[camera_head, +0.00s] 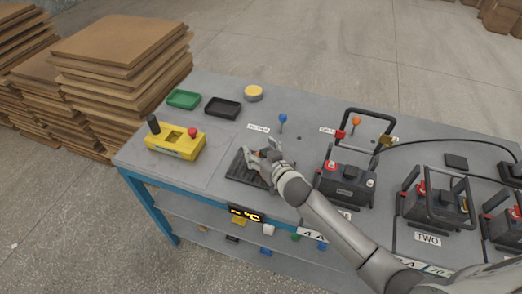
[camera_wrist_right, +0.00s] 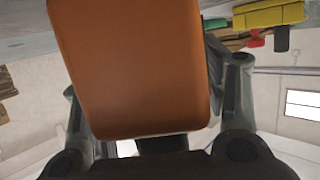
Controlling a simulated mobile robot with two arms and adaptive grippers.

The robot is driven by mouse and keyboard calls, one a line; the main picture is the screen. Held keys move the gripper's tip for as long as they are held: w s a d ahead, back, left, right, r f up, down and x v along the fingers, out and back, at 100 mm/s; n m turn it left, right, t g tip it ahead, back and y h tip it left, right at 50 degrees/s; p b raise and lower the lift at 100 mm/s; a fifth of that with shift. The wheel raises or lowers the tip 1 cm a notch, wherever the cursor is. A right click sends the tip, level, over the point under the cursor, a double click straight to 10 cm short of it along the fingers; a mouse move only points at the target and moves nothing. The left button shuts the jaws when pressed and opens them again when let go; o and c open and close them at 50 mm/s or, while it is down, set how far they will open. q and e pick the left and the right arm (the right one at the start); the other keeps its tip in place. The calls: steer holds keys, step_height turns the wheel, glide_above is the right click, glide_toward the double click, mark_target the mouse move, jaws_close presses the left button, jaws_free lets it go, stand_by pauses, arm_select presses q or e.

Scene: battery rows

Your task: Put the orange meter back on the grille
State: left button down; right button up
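The orange meter (camera_wrist_right: 130,70) fills the middle of the right wrist view, between the two fingers of my right gripper (camera_wrist_right: 155,95), which appear closed against its sides. The grille (camera_head: 238,172) is a dark ribbed plate near the table's front edge. The gripper and meter are over its right part; whether the meter touches it cannot be told. My left gripper is not in view.
A yellow box (camera_head: 172,146) with a red knob stands at the left. Green (camera_head: 183,99) and black (camera_head: 222,107) trays and a yellow round piece (camera_head: 254,93) lie behind. Batteries (camera_head: 345,183) with handles and cables stand right of the grille. A blue-topped pin (camera_head: 283,119) stands behind it.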

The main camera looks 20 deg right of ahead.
steer(key=shift+r, duration=0.2)
steer(key=shift+s, duration=0.25)
steer(key=v, duration=1.1)
steer(key=shift+s+d+r+b, duration=0.1)
steer(key=shift+s+r+b, duration=0.1)
steer(key=shift+b, duration=0.1)
steer(key=shift+f, duration=0.1)
